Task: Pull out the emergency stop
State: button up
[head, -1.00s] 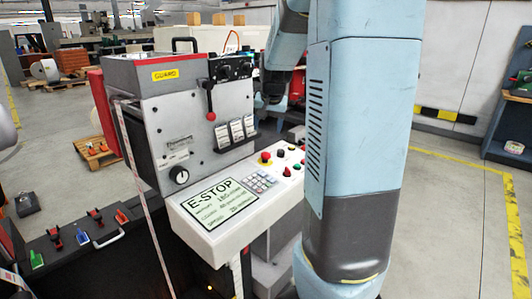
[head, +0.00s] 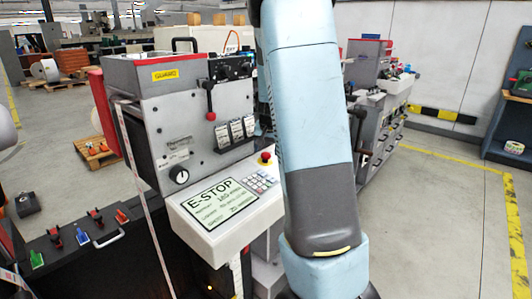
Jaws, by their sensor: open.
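The emergency stop (head: 265,157) is a red mushroom knob on a yellow base. It stands on the white control panel (head: 213,237), just behind the keypad and close to the left edge of my arm. The panel's display (head: 220,203) reads "E-STOP" in large letters. My pale blue and grey arm fills the centre of the head view and hides the right part of the panel. My gripper is not visible; the arm may be covering it.
The grey machine body with a red-knobbed lever (head: 211,115) rises behind the panel. A black cabinet (head: 85,265) with coloured handles is at the lower left. Another grey machine (head: 375,125) stands behind my arm. Open floor lies to the right.

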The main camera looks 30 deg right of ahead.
aim_at(266, 159)
jog(key=shift+x, duration=1.25)
grip_shut()
